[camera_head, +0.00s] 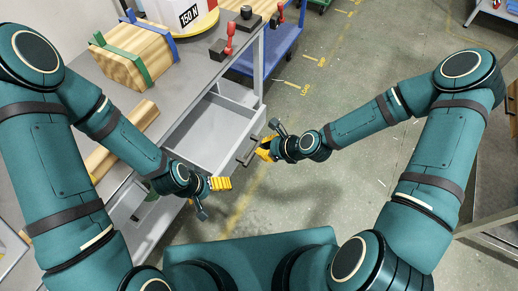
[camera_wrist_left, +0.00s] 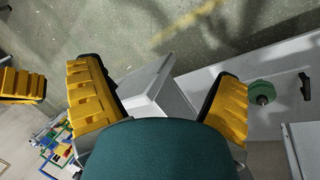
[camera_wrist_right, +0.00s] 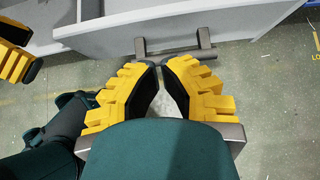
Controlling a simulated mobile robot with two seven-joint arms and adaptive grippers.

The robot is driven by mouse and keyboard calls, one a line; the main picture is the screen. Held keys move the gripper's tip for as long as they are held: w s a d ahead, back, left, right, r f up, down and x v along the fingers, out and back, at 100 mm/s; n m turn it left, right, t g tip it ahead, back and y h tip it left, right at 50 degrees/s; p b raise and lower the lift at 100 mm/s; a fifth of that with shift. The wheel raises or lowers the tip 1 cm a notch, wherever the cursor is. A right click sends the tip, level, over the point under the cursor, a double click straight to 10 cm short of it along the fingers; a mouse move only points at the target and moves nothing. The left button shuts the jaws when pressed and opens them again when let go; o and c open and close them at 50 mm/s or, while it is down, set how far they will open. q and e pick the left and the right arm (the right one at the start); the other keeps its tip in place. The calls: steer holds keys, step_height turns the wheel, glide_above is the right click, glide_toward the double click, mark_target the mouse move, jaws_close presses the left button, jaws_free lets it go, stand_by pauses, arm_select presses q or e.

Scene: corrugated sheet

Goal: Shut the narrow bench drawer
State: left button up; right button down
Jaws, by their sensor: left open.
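The narrow grey bench drawer (camera_head: 212,132) is pulled out from under the bench top, and its inside looks empty in the head view. Its dark bar handle (camera_head: 248,151) is on the front panel; the right wrist view shows the handle (camera_wrist_right: 175,49) just beyond my fingertips. My right gripper (camera_head: 264,149) is at the handle with its fingertips (camera_wrist_right: 160,63) together and nothing seen between them. Whether they touch the handle is unclear. My left gripper (camera_head: 222,184) is open and empty near the drawer's near side; a grey drawer corner (camera_wrist_left: 152,85) shows beyond its fingers.
The bench top (camera_head: 195,70) carries a strapped wooden block (camera_head: 135,55), a wooden bar (camera_head: 135,120) and a red-handled clamp (camera_head: 229,40). A blue cart (camera_head: 275,50) stands behind the bench. The floor (camera_head: 330,100) right of the drawer is clear.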

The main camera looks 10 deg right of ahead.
mark_target(241, 149)
steer(key=b+x, duration=0.1)
steer(key=x, duration=0.7)
steer(key=shift+w+a+f+b, duration=0.1)
steer(key=shift+f+b, duration=0.05)
steer(key=shift+b, duration=0.25)
arm_select(q)
steer(key=shift+w+f, duration=0.25)
steer(key=shift+f, duration=0.8)
steer(key=shift+a, duration=0.15)
arm_select(e)
steer(key=shift+w+a, duration=0.1)
steer(key=shift+a, duration=0.05)
